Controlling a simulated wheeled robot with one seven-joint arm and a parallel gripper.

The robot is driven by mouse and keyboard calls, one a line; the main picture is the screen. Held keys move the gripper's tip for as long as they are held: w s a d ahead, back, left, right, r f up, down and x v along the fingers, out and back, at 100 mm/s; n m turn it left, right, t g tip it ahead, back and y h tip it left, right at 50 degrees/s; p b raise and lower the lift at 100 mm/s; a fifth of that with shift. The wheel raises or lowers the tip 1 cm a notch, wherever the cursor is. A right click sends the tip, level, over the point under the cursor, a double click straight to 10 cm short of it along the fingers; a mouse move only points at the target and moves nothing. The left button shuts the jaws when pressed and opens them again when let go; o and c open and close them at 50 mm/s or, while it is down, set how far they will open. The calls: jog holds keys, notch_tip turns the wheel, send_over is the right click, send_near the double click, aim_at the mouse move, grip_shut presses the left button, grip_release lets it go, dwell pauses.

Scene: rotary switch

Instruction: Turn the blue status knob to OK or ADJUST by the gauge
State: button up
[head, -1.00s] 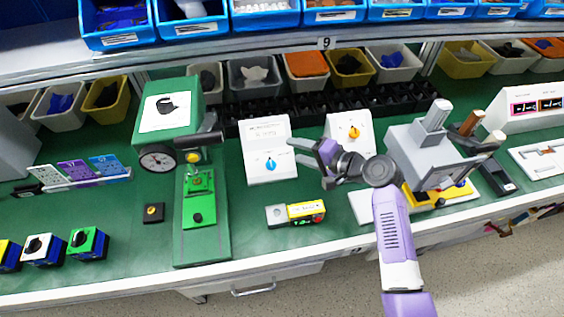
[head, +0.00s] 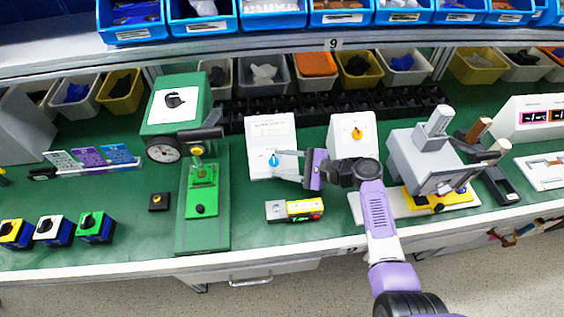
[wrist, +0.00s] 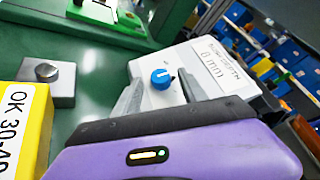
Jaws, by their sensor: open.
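The blue knob (head: 274,160) sits on the sloped face of a white box (head: 270,131). In the wrist view the blue knob (wrist: 161,78) shows a white pointer mark, and a label on the box has partly legible text. My gripper (head: 288,166) is open at the knob. In the wrist view its two grey fingers (wrist: 160,92) stand on either side of the knob, with gaps; contact cannot be told. A round dial gauge (head: 163,149) is on the green stand at left; its reading is too small. A yellow block (wrist: 22,122) reads "OK 30-40".
A white box with an orange knob (head: 357,133) stands to the right of my gripper. The yellow block with a dark end (head: 305,208) lies in front, beside a grey piece (head: 275,211). A grey press (head: 425,160) is at right.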

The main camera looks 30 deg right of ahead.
jog(key=shift+w+a, duration=0.15)
jog(key=shift+c, duration=0.2)
grip_shut()
